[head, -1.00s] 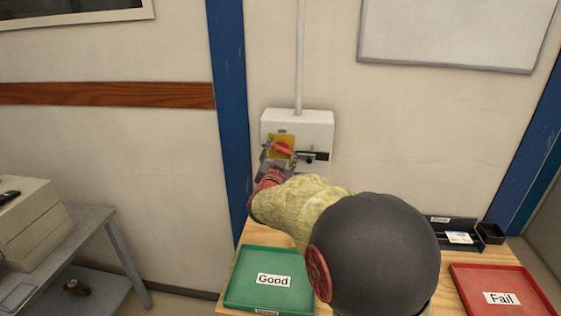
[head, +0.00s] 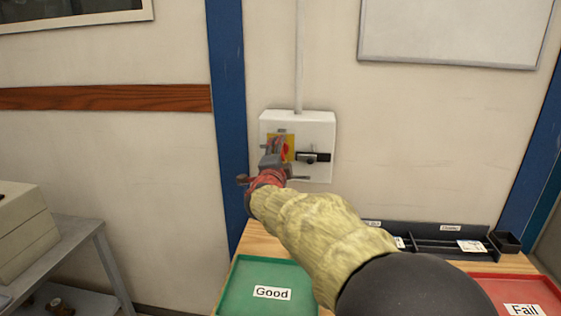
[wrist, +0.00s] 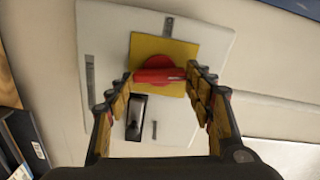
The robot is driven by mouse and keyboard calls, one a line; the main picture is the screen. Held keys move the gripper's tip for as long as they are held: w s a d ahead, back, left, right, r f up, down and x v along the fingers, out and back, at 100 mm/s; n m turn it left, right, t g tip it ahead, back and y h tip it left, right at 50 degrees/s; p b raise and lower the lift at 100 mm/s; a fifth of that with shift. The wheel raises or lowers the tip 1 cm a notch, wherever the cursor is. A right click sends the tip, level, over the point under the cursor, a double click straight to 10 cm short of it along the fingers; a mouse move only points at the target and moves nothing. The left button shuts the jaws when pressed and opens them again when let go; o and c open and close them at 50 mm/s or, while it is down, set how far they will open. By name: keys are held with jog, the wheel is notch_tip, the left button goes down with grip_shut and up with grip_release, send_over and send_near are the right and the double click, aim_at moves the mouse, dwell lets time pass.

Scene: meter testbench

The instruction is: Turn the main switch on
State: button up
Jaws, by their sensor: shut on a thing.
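The white switch box (head: 318,127) is fixed to the wall, with a yellow plate (head: 291,143) on its left part. The main switch (head: 285,150) is a red rotary knob on that plate, partly hidden by my gripper (head: 276,147) in the head view. In the wrist view, the red knob (wrist: 156,76) has a raised bar lying across the picture on the yellow plate (wrist: 176,49). My gripper (wrist: 160,73) is shut on the knob, with one finger at each end of the bar.
A black latch-like part (head: 311,157) sits right of the knob on the box. Below, a wooden bench holds a green Good tray (head: 240,285), a red Fail tray (head: 490,284) and a black organizer (head: 430,239). A grey side table (head: 75,238) stands at left.

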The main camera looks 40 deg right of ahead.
jog(key=shift+m+b, duration=0.3)
jog(key=shift+m, duration=0.9)
jog(key=o, duration=1.2)
jog(key=shift+f, duration=0.1)
jog(key=shift+c, duration=0.2)
jog(key=v, duration=1.2)
